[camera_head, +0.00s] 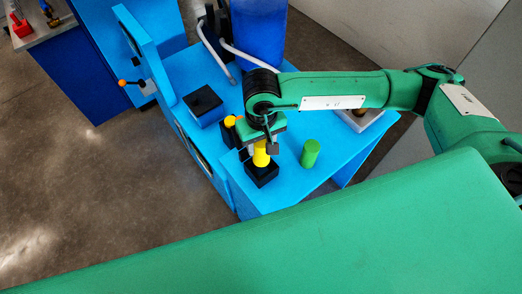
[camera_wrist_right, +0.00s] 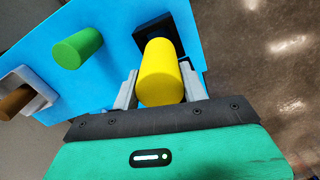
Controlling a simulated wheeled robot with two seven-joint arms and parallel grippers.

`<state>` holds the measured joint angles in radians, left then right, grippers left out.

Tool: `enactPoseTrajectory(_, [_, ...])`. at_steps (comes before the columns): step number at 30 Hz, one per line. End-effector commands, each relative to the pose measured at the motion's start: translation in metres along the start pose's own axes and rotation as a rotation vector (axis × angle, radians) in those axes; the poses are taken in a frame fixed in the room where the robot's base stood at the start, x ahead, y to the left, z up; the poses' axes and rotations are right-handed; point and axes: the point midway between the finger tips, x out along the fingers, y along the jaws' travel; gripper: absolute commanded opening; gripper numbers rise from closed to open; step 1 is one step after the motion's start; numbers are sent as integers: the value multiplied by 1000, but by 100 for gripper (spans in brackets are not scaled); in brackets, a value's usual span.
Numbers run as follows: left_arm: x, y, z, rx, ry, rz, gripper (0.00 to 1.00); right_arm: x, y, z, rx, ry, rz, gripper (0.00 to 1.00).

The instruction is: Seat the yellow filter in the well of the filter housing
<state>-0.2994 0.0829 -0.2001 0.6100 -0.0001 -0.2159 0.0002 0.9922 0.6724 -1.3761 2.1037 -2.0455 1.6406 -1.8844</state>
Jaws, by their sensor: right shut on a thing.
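The yellow filter (camera_head: 261,157) is a smooth upright cylinder. My right gripper (camera_head: 262,148) is shut on it from above; in the wrist view the grey fingers lie on either side of the filter (camera_wrist_right: 161,72). The filter housing (camera_head: 262,175) is a black square block near the front corner of the blue bench, right under the filter. It also shows behind the filter in the wrist view (camera_wrist_right: 155,30). The filter hides the well, so I cannot tell whether its lower end is inside or just above. My left gripper is not in view.
A green cylinder (camera_head: 310,153) stands on the blue bench (camera_head: 290,190), right of the housing. A black-topped blue box (camera_head: 203,105) is to the left, a blue tank (camera_head: 258,32) with pale hoses behind. A grey block holding a brown cylinder (camera_wrist_right: 14,103) sits beyond the green one.

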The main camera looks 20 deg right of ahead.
Motion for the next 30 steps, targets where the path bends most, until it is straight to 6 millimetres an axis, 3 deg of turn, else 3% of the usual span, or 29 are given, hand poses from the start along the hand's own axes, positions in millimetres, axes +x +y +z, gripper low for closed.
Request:
enactPoseTrajectory(8, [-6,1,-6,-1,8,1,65,23,0,0,0,-1,-1,19])
enactPoseTrajectory(15, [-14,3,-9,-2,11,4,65,56,0,0,1,-1,0,19])
enactPoseTrajectory(30, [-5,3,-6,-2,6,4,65,66,0,0,-1,2,-1,19])
